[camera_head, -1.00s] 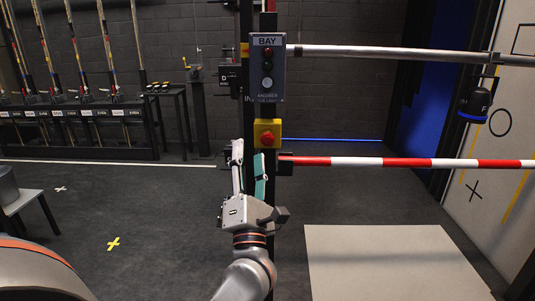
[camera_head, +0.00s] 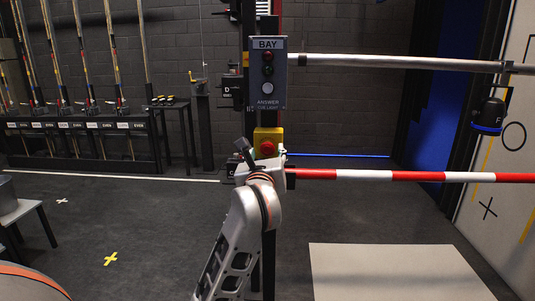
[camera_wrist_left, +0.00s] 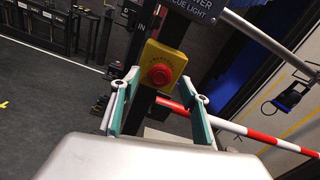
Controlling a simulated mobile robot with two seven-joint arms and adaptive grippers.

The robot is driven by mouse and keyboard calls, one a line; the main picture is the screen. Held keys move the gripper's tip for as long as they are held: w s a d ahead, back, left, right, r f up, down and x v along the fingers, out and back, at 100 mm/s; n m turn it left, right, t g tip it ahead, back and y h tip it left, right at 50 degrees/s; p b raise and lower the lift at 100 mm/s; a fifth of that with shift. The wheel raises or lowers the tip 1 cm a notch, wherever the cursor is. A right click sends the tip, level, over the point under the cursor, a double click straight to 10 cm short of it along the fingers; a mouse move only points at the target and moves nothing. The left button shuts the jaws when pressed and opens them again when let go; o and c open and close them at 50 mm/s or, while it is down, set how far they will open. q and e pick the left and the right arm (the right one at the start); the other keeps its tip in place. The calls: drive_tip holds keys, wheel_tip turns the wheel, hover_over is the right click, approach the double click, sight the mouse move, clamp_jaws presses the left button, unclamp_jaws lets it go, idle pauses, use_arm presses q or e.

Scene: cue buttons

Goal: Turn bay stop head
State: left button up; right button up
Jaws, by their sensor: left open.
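The red stop head (camera_head: 267,148) sits on a yellow box (camera_head: 266,134) on the dark post, below the grey BAY panel (camera_head: 268,72). In the left wrist view the round red stop head (camera_wrist_left: 159,75) faces my camera, with its yellow box (camera_wrist_left: 166,56) tilted in the picture. My left gripper (camera_wrist_left: 158,84) is open, with a teal-lined finger on each side of the stop head's line of view. I cannot tell the remaining gap. In the head view my left gripper (camera_head: 262,166) is just below the stop head, its fingers largely hidden by its own body. My right gripper is not in view.
A red-and-white bar (camera_head: 400,176) runs right from the post, just beside my left wrist. A metal rail (camera_head: 400,62) runs above it. The BAY panel carries small lights and a white button. A pale floor panel (camera_head: 395,272) lies at right.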

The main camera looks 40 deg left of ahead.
use_arm(q)
drive_tip(key=shift+x, duration=0.8)
